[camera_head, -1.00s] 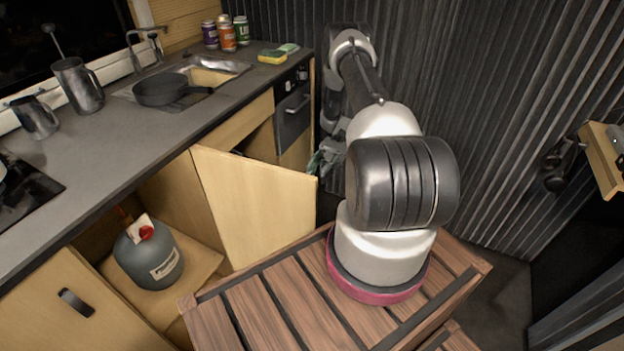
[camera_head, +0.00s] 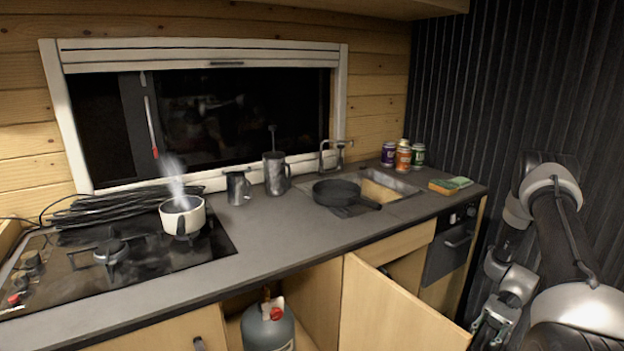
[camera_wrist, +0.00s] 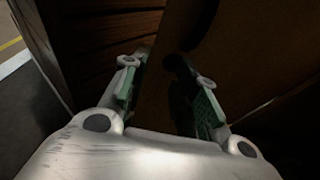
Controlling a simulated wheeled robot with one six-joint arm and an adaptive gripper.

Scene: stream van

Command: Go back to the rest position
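My arm (camera_head: 575,245) is at the right edge of the head view, folded with its forearm hanging down beside the dark ribbed wall. My gripper (camera_head: 488,328) points down near the open cabinet door, low in the head view. In the wrist view my gripper (camera_wrist: 168,85) has its two green-padded fingers apart with nothing held between them. Brown wooden surfaces show close beyond the fingers. My arm's base is out of the head view.
The open cabinet door (camera_head: 395,315) stands out from the counter (camera_head: 290,240), left of my gripper. A gas bottle (camera_head: 268,325) is in the cabinet. A steaming pot (camera_head: 183,216) is on the hob (camera_head: 135,262). A pan (camera_head: 337,192) lies by the sink.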

